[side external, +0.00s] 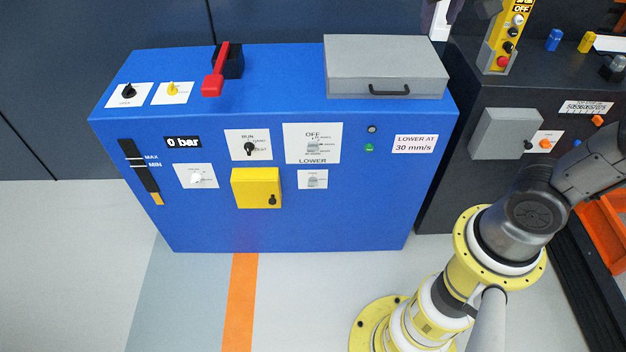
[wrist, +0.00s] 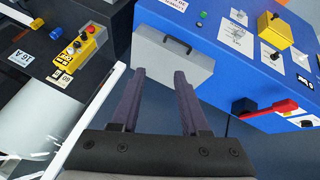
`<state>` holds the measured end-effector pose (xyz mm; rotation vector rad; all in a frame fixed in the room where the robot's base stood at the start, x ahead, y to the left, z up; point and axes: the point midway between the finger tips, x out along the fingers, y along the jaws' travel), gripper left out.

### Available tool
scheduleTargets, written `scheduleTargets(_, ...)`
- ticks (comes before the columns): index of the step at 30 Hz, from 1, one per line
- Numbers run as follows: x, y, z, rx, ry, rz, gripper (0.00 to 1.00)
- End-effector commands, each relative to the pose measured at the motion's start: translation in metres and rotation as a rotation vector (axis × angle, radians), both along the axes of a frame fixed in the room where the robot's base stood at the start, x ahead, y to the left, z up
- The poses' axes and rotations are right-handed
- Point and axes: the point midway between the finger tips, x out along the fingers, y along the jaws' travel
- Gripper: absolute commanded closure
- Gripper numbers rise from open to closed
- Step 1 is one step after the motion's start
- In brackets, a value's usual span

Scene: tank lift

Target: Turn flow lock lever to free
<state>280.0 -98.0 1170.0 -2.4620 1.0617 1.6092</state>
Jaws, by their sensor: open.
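The blue cabinet (side external: 270,225) carries several small levers and knobs; their labels are mostly too small to read, so I cannot tell which is the flow lock lever. On its top are a black knob (side external: 128,91), a yellow knob (side external: 172,89) and a red lever (side external: 215,80) beside a black block. The front has a white lever (side external: 196,178) and a black RUN knob (side external: 249,148). The red lever also shows at the right of the wrist view (wrist: 280,107). My gripper (wrist: 159,73) is open and empty, apart from the cabinet's controls. It is outside the side view.
A grey box with a black handle (side external: 385,80) sits on the cabinet top. A yellow box (side external: 256,188) is on the front. A dark cabinet (side external: 460,150) stands at the right with a yellow control box (side external: 507,40).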

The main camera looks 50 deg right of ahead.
Motion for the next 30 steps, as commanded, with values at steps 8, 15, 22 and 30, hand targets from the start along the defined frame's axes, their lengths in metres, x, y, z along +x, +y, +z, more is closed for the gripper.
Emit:
scheduleTargets(8, 0.113, -0.002, -0.021, -0.259, 0.059, -0.081, 0.55)
scheduleTargets(15, 0.201, 0.021, -0.075, -0.483, 0.061, -0.072, 0.55)
scheduleTargets(22, 0.265, 0.061, -0.155, -0.683, 0.040, -0.002, 0.55)
scheduleTargets(30, 0.300, 0.116, -0.281, -0.890, 0.010, 0.151, 0.55)
